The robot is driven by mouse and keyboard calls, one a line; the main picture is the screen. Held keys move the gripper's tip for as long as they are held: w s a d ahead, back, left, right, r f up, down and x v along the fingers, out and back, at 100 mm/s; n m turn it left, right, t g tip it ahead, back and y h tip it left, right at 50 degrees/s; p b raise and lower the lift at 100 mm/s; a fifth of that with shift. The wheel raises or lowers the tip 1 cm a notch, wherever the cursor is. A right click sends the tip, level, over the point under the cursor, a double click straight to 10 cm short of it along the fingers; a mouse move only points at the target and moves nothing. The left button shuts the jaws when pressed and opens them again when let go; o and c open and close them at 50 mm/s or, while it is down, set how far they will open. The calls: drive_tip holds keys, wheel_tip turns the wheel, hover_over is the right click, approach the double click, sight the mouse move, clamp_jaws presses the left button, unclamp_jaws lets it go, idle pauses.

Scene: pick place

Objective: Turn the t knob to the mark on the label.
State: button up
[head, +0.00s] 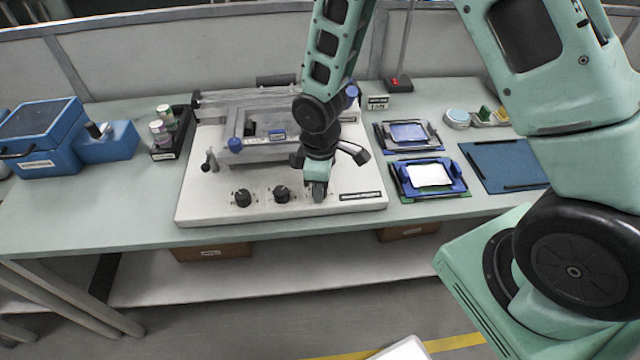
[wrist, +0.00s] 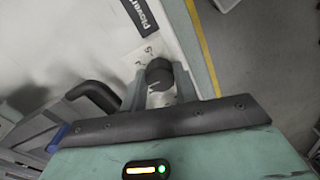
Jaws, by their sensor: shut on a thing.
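The white panel of a machine (head: 210,212) carries a row of dark round knobs along its front edge. A left knob (head: 243,198) and a middle knob (head: 281,194) stand free. My gripper (head: 318,188) points down at the right end of this row and hides the knob there. In the wrist view my gripper (wrist: 160,84) has its fingers shut on the sides of a dark knob (wrist: 158,70). A white label (wrist: 146,55) with small marks lies beside that knob. I cannot read its marks clearly or tell which one the knob points to.
A small lever (head: 209,160) stands at the panel's left, and a clamp frame with blue knobs (head: 236,145) lies behind my gripper. A blue fixture with a white plate (head: 430,176) is to the right. A blue box (head: 38,140) stands at the far left.

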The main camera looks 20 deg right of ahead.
drive_tip(key=o, duration=1)
wheel_tip(320, 180, up, 18)
drive_tip(key=shift+f, duration=0.25)
drive_tip(key=s+a+r+m, duration=0.1)
drive_tip(key=s+a, duration=0.1)
drive_tip(key=s, duration=0.4)
drive_tip(key=s+a+r+m, duration=0.1)
drive_tip(key=s+a, duration=0.1)
drive_tip(key=s, duration=0.5)
drive_tip(key=s+a+r+m, duration=0.1)
drive_tip(key=s+a, duration=0.1)
drive_tip(key=s, duration=0.5)
drive_tip(key=shift+s+a+m+y, duration=0.15)
drive_tip(key=shift+a+m+y, duration=0.15)
drive_tip(key=shift+m, duration=0.1)
